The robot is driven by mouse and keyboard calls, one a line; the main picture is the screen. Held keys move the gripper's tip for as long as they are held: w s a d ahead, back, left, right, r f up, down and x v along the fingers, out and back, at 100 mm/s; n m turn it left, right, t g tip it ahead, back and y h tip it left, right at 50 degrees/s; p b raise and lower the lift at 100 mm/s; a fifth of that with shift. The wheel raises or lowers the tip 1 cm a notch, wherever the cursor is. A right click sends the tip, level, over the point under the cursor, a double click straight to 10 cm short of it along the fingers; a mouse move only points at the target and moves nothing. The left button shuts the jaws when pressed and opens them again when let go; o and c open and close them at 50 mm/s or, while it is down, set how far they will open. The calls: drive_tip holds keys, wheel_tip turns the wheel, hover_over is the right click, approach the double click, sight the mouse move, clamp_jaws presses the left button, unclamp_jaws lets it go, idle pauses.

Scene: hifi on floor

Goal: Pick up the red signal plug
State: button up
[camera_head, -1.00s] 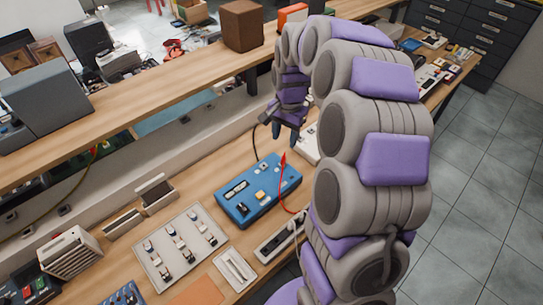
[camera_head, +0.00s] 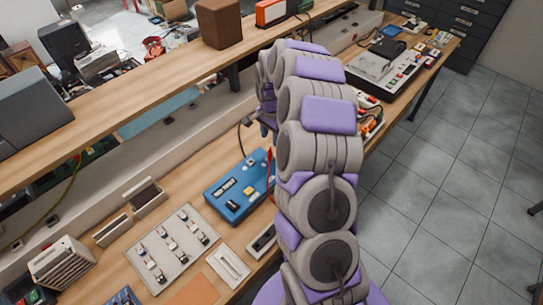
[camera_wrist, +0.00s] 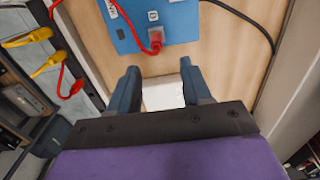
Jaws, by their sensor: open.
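The red signal plug (camera_wrist: 155,41) stands on the edge of the blue box (camera_wrist: 180,20) in the wrist view, with a red lead running up from it. In the head view the blue box (camera_head: 228,194) lies on the bench, and a red strip of plug or lead (camera_head: 271,165) shows beside my arm, partly hidden. My gripper (camera_wrist: 158,72) is open and empty. In the wrist view its fingertips point toward the plug, which is just beyond them and not between them. In the head view my gripper (camera_head: 267,118) is mostly hidden behind my arm.
Yellow and red plugs (camera_wrist: 48,62) with leads sit at the left of the wrist view. A black cable (camera_wrist: 240,14) curves at the right. In the head view a grey panel with connectors (camera_head: 185,232) lies left of the box. A raised shelf (camera_head: 150,85) runs behind.

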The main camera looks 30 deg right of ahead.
sight(270, 152)
drive_tip(key=f, duration=0.1)
drive_tip(key=a+f, duration=0.1)
drive_tip(key=f, duration=0.1)
drive_tip(key=shift+a+f+b, duration=0.3)
drive_tip(key=shift+f, duration=0.45)
drive_tip(key=f, duration=0.2)
drive_tip(key=d+f+b, duration=0.1)
drive_tip(key=f, duration=0.1)
drive_tip(key=shift+s+d+f, duration=0.2)
drive_tip(key=shift+f, duration=0.15)
drive_tip(key=shift+a+r, duration=0.15)
drive_tip(key=shift+a, duration=0.15)
drive_tip(key=shift+c, duration=0.3)
drive_tip(key=shift+a, duration=0.2)
drive_tip(key=c, duration=0.3)
drive_tip(key=shift+d, duration=0.25)
clamp_jaws()
